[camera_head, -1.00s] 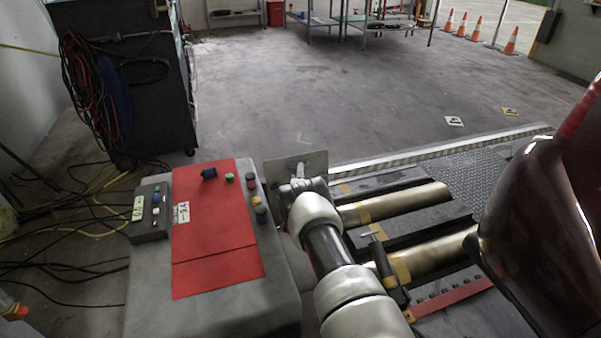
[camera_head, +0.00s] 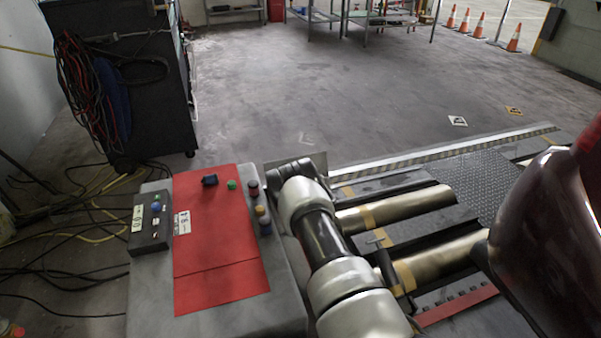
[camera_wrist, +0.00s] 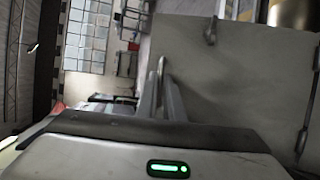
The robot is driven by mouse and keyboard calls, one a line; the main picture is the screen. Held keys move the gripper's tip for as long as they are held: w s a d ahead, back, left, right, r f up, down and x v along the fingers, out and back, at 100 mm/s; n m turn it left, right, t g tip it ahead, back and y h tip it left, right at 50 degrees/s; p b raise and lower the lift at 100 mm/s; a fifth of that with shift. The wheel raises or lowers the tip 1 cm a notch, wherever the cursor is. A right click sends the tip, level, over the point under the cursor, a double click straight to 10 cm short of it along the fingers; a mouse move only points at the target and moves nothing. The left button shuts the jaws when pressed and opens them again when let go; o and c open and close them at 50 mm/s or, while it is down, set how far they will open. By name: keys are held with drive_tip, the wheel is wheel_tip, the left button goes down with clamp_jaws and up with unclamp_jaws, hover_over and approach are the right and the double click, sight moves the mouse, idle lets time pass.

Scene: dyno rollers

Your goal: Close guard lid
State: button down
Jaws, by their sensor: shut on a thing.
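The guard lid looks like a grey flat plate (camera_head: 319,163) beside the control console, partly hidden behind my wrist in the head view. In the wrist view a large grey panel (camera_wrist: 245,75) with small dark fittings fills the right side; I take it to be the lid. My gripper (camera_wrist: 160,72) is shut at the panel's left edge, with its fingers close together. What exactly lies between the fingertips is hard to see. In the head view my wrist and arm cover the fingers.
The grey console with a red top (camera_head: 215,225) and several buttons stands left of my arm. Brass-coloured rollers (camera_head: 395,208) lie to the right, and a dark red car body (camera_head: 545,225) is at far right. A black cabinet (camera_head: 125,85) stands back left.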

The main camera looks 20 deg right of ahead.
drive_tip(key=shift+w+d+f+g, duration=0.15)
drive_tip(key=shift+w+f+g, duration=0.05)
drive_tip(key=shift+w, duration=0.4)
drive_tip(key=shift+w+d+f+g, duration=0.15)
drive_tip(key=shift+w+f+g, duration=0.05)
drive_tip(key=shift+w, duration=0.35)
drive_tip(key=shift+w+a+f+g, duration=0.1)
drive_tip(key=shift+w+f+g, duration=0.05)
drive_tip(key=shift+w, duration=0.25)
drive_tip(key=shift+w+a+f+g, duration=0.1)
drive_tip(key=shift+w+g, duration=0.05)
drive_tip(key=shift+w, duration=0.2)
drive_tip(key=c, duration=1.9)
unclamp_jaws()
drive_tip(key=shift+d, duration=0.1)
drive_tip(key=shift+r, duration=0.1)
drive_tip(key=shift+s+a+r+p, duration=0.2)
drive_tip(key=shift+a+p, duration=0.1)
drive_tip(key=shift+p, duration=0.1)
drive_tip(key=p+v, duration=0.6)
drive_tip(key=v, duration=1)
drive_tip(key=shift+s, duration=0.4)
